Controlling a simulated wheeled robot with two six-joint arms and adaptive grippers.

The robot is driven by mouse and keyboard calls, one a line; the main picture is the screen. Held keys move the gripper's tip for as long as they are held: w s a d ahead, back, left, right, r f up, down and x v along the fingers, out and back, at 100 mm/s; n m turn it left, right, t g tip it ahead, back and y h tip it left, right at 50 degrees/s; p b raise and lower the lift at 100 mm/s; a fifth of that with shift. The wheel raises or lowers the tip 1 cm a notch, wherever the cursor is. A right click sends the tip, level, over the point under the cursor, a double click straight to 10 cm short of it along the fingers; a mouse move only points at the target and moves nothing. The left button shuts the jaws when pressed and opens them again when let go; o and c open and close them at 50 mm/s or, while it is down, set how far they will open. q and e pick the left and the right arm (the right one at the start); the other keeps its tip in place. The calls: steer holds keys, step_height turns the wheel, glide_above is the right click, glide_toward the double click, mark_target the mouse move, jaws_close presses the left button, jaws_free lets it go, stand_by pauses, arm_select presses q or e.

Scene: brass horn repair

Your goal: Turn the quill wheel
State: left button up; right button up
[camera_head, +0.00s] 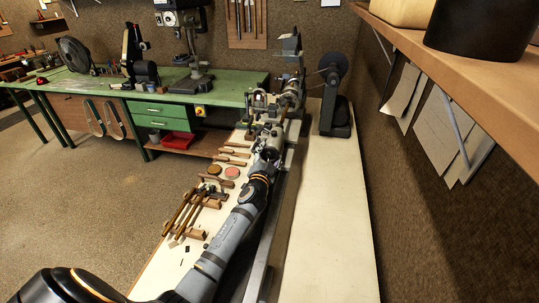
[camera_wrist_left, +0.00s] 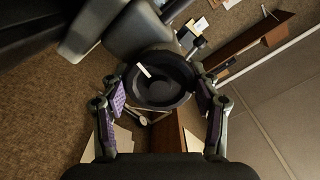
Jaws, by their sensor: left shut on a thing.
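The quill wheel is a dark round dished wheel (camera_wrist_left: 160,97) with a pale strip on its face, in the middle of the left wrist view. A grey rounded body (camera_wrist_left: 138,32) sits behind it. My left gripper (camera_wrist_left: 161,98) is shut on the wheel, one purple-padded finger on each side of the rim. In the head view my left gripper (camera_head: 270,155) is at the near end of the lathe (camera_head: 287,97), and it mostly hides the wheel there. My right gripper is in neither view.
Wooden-handled tools (camera_head: 190,212) and round tins (camera_head: 232,172) lie on the pale bench left of my arm. A dark grinder-like machine (camera_head: 335,110) stands behind right. The bench top (camera_head: 335,215) right of my arm is clear. A wooden shelf (camera_head: 475,80) overhangs the right side.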

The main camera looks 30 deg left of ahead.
arm_select(q)
steer(key=m, duration=0.5)
steer(key=shift+p, duration=0.4)
steer(key=m+p, duration=0.1)
steer(key=m, duration=0.4)
steer(key=shift+m, duration=0.4)
steer(key=m+p, duration=0.1)
steer(key=m, duration=0.4)
steer(key=m+p, duration=0.1)
steer(key=m, duration=0.4)
steer(key=shift+f+m+p, duration=0.1)
steer(key=shift+m+p, duration=0.3)
steer(key=o, duration=1.2)
steer(key=shift+c, duration=0.2)
